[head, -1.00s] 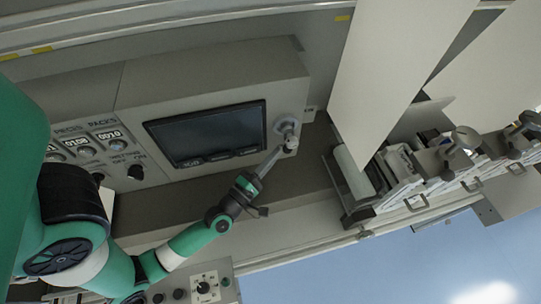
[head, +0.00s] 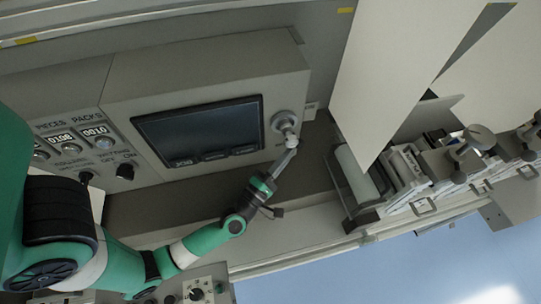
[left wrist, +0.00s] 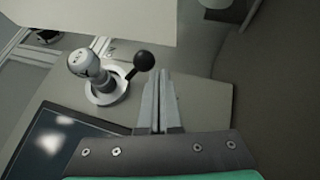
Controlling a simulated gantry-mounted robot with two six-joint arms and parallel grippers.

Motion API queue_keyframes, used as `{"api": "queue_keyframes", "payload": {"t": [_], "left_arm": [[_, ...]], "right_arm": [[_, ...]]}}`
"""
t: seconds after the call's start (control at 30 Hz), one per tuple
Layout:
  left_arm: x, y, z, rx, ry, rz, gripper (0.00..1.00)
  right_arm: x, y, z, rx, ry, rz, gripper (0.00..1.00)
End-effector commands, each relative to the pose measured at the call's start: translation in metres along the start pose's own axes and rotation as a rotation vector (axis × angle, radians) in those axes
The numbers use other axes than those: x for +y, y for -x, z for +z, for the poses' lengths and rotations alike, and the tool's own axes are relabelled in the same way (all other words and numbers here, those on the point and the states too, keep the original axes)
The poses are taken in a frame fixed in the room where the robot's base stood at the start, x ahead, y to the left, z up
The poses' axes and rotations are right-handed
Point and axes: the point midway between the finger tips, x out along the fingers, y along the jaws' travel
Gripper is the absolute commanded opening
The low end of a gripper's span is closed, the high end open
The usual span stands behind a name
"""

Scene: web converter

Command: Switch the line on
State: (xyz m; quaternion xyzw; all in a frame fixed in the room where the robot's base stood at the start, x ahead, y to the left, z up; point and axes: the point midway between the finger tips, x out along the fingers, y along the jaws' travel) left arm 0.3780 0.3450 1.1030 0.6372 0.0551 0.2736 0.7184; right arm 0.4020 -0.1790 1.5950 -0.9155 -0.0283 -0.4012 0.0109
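The main switch is a round grey knob on a pale ring (head: 284,119) at the right end of the control box, beside the dark screen (head: 200,133). In the left wrist view the switch shows larger as a knob (left wrist: 86,66) with a short lever ending in a black ball (left wrist: 144,60). My left gripper (head: 290,143) is just below the switch in the head view. In the left wrist view its fingers (left wrist: 163,82) are together with nothing seen between them, beside the black ball. Whether they touch it I cannot tell. My right gripper is not in view.
Counters and small knobs (head: 86,176) are on the panel left of the screen. A white web sheet (head: 395,75) hangs right of the switch, above a roller (head: 358,178) and several clamps. A lower panel with a dial (head: 196,294) lies at the bottom.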

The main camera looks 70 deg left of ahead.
Motion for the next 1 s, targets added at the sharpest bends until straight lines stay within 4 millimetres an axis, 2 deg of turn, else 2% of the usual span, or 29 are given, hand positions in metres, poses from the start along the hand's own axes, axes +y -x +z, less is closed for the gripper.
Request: {"api": "queue_keyframes", "payload": {"t": [0.13,0.3,0.63,1.0], "left_arm": [[-0.004,-0.007,0.005,-0.002,0.003,0.004,0.00],[-0.006,-0.018,0.013,-0.002,0.080,0.120,0.00],[-0.001,-0.040,0.027,-0.001,0.078,0.116,0.00],[0.002,-0.044,0.029,0.001,0.075,0.114,0.00]], "right_arm": [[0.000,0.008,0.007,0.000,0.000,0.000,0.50],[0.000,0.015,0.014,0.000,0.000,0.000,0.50],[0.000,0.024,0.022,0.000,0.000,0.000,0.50],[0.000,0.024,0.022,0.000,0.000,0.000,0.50]]}}
